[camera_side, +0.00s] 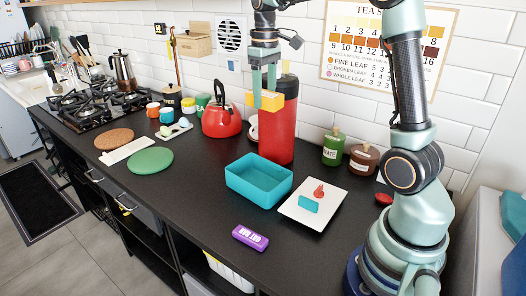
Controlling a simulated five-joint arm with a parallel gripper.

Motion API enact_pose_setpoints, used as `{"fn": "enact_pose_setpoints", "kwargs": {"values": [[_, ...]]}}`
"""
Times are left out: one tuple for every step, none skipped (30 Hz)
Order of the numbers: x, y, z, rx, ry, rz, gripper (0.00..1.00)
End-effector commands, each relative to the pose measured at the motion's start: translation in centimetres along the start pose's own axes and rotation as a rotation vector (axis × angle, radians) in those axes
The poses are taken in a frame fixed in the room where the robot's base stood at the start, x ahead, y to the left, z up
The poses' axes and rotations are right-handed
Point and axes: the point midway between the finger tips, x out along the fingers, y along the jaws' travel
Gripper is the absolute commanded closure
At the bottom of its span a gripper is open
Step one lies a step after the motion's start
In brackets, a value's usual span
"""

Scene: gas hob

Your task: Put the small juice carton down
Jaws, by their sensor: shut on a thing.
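The small juice carton (270,101) looks like a yellow-orange box. My gripper (264,97) points down and is shut on it, with a teal finger across its near face. The carton is held in the air, in front of the upper part of a tall red canister with a black lid (277,130) in this view. I cannot tell whether the carton touches the canister. The far finger is partly hidden by the carton.
Below are an open teal bin (252,190), a white board (304,216) with small red and teal items, and a purple bar (250,238). A red kettle (221,120) stands left of the canister. The black counter (195,200) is clear at front left.

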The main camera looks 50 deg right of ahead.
Motion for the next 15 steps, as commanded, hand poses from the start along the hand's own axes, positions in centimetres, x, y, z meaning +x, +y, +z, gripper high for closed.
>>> {"fn": "enact_pose_setpoints", "kwargs": {"values": [[1.4, 0.0, 0.1, 0.0, -0.004, -0.001, 1.0], [2.1, -0.1, 0.1, 0.0, -0.004, -0.001, 1.0], [3.1, -0.1, 0.1, 0.0, -0.004, -0.001, 1.0], [3.8, -0.1, 0.1, 0.0, -0.005, -0.002, 1.0], [4.6, 0.0, 0.1, 0.0, -0.004, -0.001, 1.0], [5.5, -0.1, 0.1, 0.0, -0.004, -0.001, 1.0], [6.2, -0.1, 0.1, 0.0, -0.004, -0.001, 1.0], [7.0, -0.1, 0.1, 0.0, -0.005, -0.002, 1.0], [8.0, -0.1, 0.1, 0.0, -0.004, -0.002, 1.0], [8.7, -0.1, 0.1, 0.0, -0.004, -0.001, 1.0], [9.4, -0.1, 0.1, 0.0, -0.005, -0.002, 1.0], [10.4, -0.1, 0.1, 0.0, -0.005, -0.002, 1.0], [11.1, -0.1, 0.1, 0.0, -0.005, -0.002, 1.0], [11.7, 0.0, 0.0, 0.0, -0.004, -0.001, 1.0], [12.4, 0.0, 0.0, 0.0, -0.003, -0.001, 1.0]]}}
